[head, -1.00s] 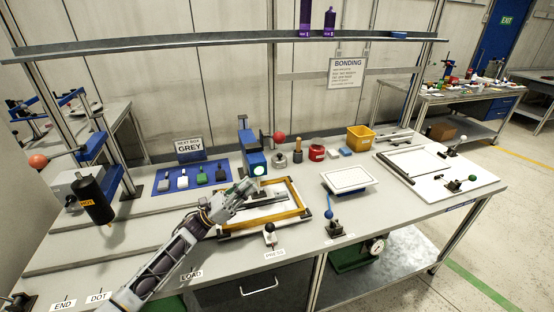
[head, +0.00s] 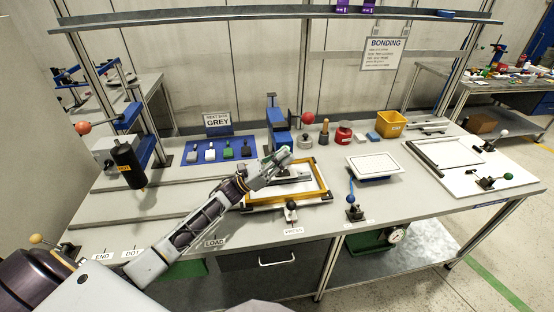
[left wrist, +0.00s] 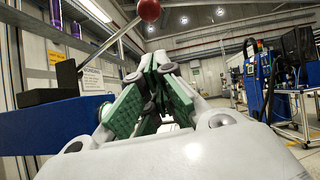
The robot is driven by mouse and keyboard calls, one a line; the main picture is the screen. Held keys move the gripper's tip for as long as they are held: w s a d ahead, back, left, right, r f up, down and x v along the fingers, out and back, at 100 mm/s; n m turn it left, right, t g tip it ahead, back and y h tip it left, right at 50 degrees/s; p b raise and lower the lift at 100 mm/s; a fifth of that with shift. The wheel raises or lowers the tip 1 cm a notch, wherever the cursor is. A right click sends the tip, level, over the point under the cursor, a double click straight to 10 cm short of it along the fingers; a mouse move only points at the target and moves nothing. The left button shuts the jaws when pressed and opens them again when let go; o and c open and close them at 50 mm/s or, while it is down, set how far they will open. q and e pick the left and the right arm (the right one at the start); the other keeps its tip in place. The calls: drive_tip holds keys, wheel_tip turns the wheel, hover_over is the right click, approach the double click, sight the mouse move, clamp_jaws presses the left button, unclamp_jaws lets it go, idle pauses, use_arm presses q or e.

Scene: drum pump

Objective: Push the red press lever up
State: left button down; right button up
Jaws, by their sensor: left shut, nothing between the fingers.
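The press lever has a red ball knob (head: 308,117) on a rod beside the blue press (head: 280,138) at the back middle of the bench. In the left wrist view the red ball (left wrist: 149,10) is at the top, on a pale rod slanting up from the left, above the fingertips. My left gripper (head: 284,157) is in front of the press, below the knob and apart from it. Its green-padded fingers (left wrist: 160,62) are together with nothing between them. The gripper hides the lower front of the press. My right gripper is not in view.
A yellow frame (head: 318,180) lies under the gripper. A blue mat (head: 183,160) with several small blocks is to the left. A wooden-handled tool (head: 323,136) and red pot (head: 344,134) stand right of the lever. An overhead shelf (head: 200,17) spans the bench.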

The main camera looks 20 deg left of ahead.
use_arm(q)
drive_tip(key=w+d+r+p, duration=0.3)
drive_tip(key=d+r, duration=0.1)
drive_tip(key=r, duration=0.3)
drive_tip(key=shift+w+p, duration=0.15)
drive_tip(key=shift+p, duration=0.2)
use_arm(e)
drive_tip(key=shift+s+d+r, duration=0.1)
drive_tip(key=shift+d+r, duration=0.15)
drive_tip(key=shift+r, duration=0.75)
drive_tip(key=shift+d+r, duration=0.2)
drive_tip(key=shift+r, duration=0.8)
use_arm(q)
drive_tip(key=shift+d, duration=0.1)
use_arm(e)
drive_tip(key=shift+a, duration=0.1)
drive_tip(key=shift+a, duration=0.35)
use_arm(q)
drive_tip(key=shift+w, duration=0.15)
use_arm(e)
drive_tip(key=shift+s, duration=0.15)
